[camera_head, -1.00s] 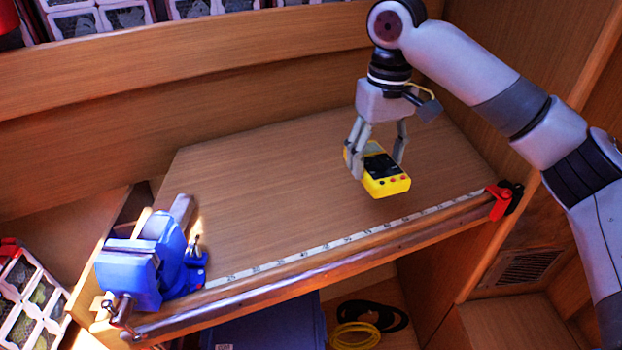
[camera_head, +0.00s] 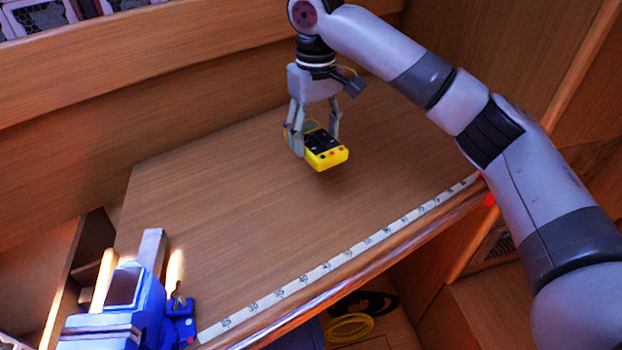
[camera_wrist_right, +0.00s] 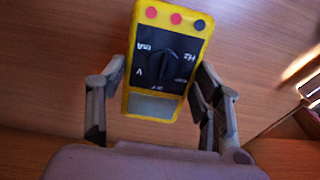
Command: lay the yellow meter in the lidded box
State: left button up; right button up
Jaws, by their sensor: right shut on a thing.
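The yellow meter (camera_head: 325,152) has a black face and hangs in my right gripper (camera_head: 313,135) above the wooden bench. In the right wrist view the meter (camera_wrist_right: 166,58) lies between both fingers of the right gripper (camera_wrist_right: 160,95), its dial, grey screen and red and dark sockets facing the camera. The right gripper is shut on its sides. No lidded box can be made out in these views. My left gripper is not in view.
A blue vise (camera_head: 140,310) stands at the bench's near left corner. A measuring tape strip (camera_head: 330,265) runs along the front edge. Yellow and black coils (camera_head: 350,327) lie below the bench. The bench top (camera_head: 210,200) is otherwise clear.

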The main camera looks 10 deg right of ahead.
jog(key=f, duration=0.3)
jog(key=f+p, duration=0.1)
jog(key=shift+w+f, duration=0.25)
notch_tip(320, 180, down, 4)
jog(key=shift+a+f+p, duration=0.1)
jog(key=shift+f+p, duration=0.05)
jog(key=shift+p, duration=0.15)
notch_tip(320, 180, down, 4)
jog(key=shift+r+p, duration=0.25)
jog(key=shift+p, duration=0.15)
jog(key=shift+w+f, duration=0.1)
jog(key=shift+f, duration=0.05)
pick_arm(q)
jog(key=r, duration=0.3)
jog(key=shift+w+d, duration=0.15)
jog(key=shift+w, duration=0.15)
pick_arm(e)
jog(key=shift+f, duration=0.1)
jog(key=o, duration=1)
jog(key=shift+f, duration=0.1)
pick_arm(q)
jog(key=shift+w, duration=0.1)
pick_arm(e)
jog(key=o, duration=0.3)
